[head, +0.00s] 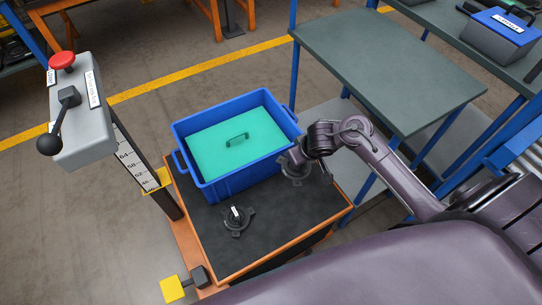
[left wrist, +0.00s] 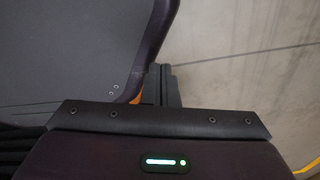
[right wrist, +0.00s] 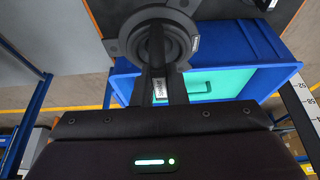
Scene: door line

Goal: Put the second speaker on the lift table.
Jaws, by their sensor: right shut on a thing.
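The lift table (head: 267,236) has a black top with orange edges. One round dark speaker (head: 237,219) lies on its near part; part of it also shows at the top of the right wrist view (right wrist: 264,4). My right gripper (head: 309,157) is shut on a second round speaker (head: 296,170), beside the right near corner of the blue crate. In the right wrist view, the held speaker (right wrist: 152,42) is between my fingertips (right wrist: 160,85). I cannot tell whether it touches the table top. My left gripper (left wrist: 161,85) shows only in its wrist view, empty, its fingers together.
A blue crate (head: 232,178) with a teal insert (head: 215,145) fills the far part of the lift table. A control post with a lever and red button (head: 72,115) stands at left. A grey-green workbench (head: 385,60) stands at back right. The table's near part has bare room.

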